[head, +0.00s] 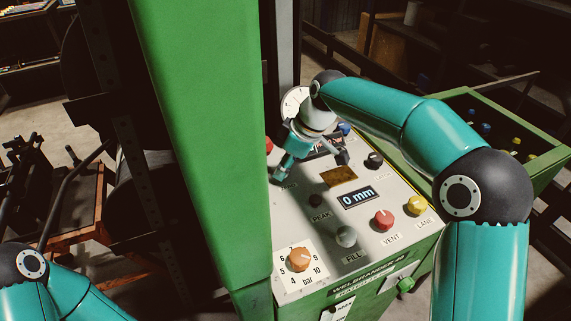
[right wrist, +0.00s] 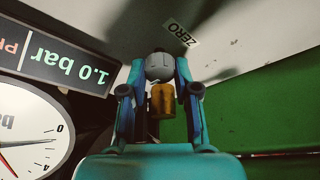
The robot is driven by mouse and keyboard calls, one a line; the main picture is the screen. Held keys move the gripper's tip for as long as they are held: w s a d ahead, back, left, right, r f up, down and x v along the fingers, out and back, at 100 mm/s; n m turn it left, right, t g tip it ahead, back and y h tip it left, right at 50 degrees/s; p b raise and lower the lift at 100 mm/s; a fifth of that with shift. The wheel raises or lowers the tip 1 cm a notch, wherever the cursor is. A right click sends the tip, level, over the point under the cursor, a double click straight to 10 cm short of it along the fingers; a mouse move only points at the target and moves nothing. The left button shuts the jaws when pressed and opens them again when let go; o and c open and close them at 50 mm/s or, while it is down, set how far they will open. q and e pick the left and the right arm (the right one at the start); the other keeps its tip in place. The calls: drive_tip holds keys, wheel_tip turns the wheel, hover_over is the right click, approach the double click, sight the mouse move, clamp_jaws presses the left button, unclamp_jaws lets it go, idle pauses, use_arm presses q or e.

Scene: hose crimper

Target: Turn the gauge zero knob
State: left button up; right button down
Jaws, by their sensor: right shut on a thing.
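The zero knob (right wrist: 159,67) is a grey round knob beside the ZERO label (right wrist: 180,33) in the right wrist view. My right gripper (right wrist: 159,72) is shut on it, with one finger on each side. In the head view my right gripper (head: 280,175) reaches down to the upper left part of the panel and hides the knob. The white gauge (right wrist: 22,140) shows at the left of the right wrist view, and its dial (head: 292,102) is partly hidden by my arm in the head view. My left gripper is out of view.
The pale panel (head: 300,224) has an orange bar dial (head: 299,259), grey FILL knob (head: 346,236), red VENT knob (head: 384,218), yellow knob (head: 417,204) and a 0 mm display (head: 358,198). A tall green column (head: 205,140) stands close left of my right gripper. A pressure display (right wrist: 60,55) reads 1.0 bar.

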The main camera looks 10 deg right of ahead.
drive_tip(key=shift+w+r+n+g+y+p, duration=0.1)
drive_tip(key=shift+r+n+g+y+p, duration=0.2)
drive_tip(key=shift+n+p, duration=0.7)
drive_tip(key=n+g+p, duration=0.1)
drive_tip(key=n+p, duration=0.2)
drive_tip(key=n+g+p, duration=0.1)
drive_tip(key=n+p, duration=0.2)
drive_tip(key=p, duration=0.1)
drive_tip(key=shift+w+n+g, duration=0.2)
drive_tip(key=shift+n+g, duration=0.1)
drive_tip(key=shift+n, duration=0.1)
drive_tip(key=shift+f+n+g+p, duration=0.15)
drive_tip(key=shift+n+g+p, duration=0.35)
drive_tip(key=shift+n+p, duration=0.95)
drive_tip(key=c, duration=1.2)
unclamp_jaws()
drive_tip(key=shift+f, duration=0.1)
drive_tip(key=shift+o, duration=0.2)
drive_tip(key=v, duration=0.7)
drive_tip(key=shift+w, duration=0.15)
